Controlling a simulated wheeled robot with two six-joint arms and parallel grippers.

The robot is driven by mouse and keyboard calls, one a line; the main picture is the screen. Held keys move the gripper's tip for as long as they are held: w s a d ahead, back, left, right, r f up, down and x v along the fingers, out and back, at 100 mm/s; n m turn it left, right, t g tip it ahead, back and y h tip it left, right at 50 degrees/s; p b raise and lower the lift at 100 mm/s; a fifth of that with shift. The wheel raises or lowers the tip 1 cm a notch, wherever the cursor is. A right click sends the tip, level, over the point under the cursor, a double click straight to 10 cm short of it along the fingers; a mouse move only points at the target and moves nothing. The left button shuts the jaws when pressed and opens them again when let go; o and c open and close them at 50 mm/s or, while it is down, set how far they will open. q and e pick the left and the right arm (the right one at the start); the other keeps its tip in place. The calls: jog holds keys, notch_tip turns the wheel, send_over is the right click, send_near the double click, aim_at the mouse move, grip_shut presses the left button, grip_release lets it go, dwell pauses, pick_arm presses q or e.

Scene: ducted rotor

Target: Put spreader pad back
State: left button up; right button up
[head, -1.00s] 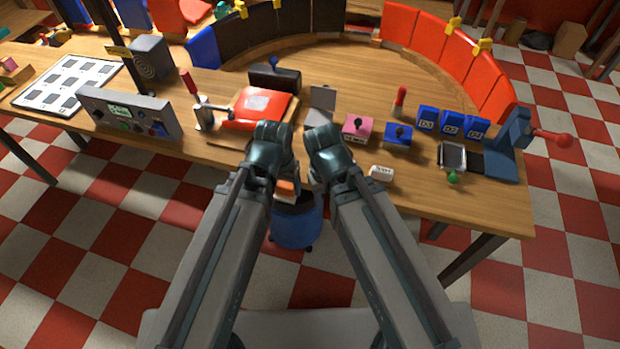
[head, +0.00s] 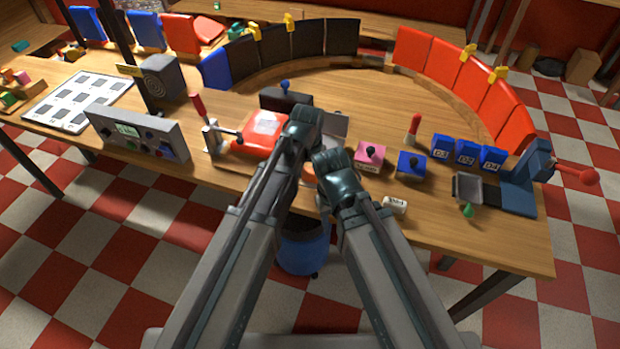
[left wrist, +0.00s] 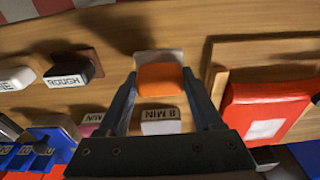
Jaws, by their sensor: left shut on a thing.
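My left gripper (head: 303,128) is over the front middle of the table, and its own arm hides its fingers in the head view. In the left wrist view the left gripper (left wrist: 159,77) is shut on an orange block (left wrist: 160,79), apparently the spreader pad. A pale grey plate (left wrist: 150,56) shows just beyond the block; whether they touch, I cannot tell.
A red pad with a white square (head: 262,128) and a red-handled clamp (head: 203,120) lie left of my left gripper. Pink (head: 369,156) and blue (head: 411,164) knobbed blocks stand to the right. A blue bin (head: 303,250) is below the front edge. The arc's middle is clear.

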aim_at(311, 180)
pick_arm(q)
jog(key=shift+s+f+b, duration=0.1)
jog(key=shift+f+b, duration=0.35)
jog(key=shift+b, duration=0.05)
jog(key=shift+f+b, duration=1.2)
jog(key=shift+f, duration=0.05)
jog(key=shift+f, duration=0.2)
jog(key=o, duration=1.3)
jog(key=shift+r, duration=0.2)
jog(key=r+p, duration=0.4)
jog(key=s+r+p, duration=0.1)
jog(key=r+p, duration=0.7)
jog(key=shift+s+a, duration=0.15)
jog(key=shift+a, duration=0.1)
